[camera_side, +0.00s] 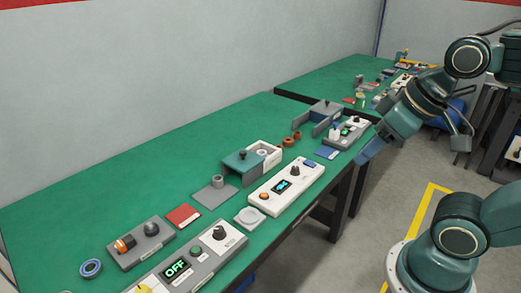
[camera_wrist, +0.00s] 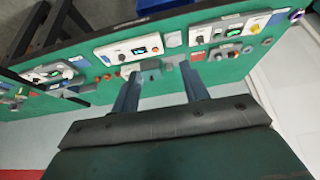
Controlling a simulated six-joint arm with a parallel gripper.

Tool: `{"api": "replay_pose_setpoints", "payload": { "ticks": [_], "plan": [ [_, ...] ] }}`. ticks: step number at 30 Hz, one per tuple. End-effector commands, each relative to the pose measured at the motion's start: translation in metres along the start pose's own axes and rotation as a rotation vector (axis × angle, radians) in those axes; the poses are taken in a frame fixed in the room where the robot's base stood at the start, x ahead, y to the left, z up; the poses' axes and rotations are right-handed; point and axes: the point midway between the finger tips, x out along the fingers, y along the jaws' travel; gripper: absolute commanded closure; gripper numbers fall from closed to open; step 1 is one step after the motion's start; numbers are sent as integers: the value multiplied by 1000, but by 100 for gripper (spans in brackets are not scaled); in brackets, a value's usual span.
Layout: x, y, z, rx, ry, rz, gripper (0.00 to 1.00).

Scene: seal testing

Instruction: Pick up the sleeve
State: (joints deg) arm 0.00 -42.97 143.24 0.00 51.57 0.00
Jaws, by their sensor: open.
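Two small brown ring-like pieces (camera_side: 289,142) stand close together on the green bench behind the white device; either could be the sleeve, and I cannot tell which. They look like small brown spots in the wrist view (camera_wrist: 107,76), left of my fingers. My gripper (camera_side: 368,151) is at the bench's right front edge in the side view, well right of the pieces and apart from them. In the wrist view my gripper (camera_wrist: 160,70) has its two blue fingers spread wide, with nothing held between them.
A white tray with a green-grey cover (camera_side: 243,163) stands left of the brown pieces. A white device with a screen (camera_side: 286,187) lies in front. A grey bracket (camera_side: 321,112) stands behind right. A grey OFF device (camera_side: 188,262) is front left. The bench's back left is clear.

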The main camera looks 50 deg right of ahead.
Motion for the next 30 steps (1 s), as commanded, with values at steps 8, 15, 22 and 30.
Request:
{"api": "replay_pose_setpoints", "payload": {
  "ticks": [8,15,22,30],
  "plan": [
    [0,0,0,0,0,0,55],
    [0,0,0,0,0,0,58],
    [0,0,-1,1,0,0,58],
    [-2,4,-21,45,-18,12,58]
  ]
}}
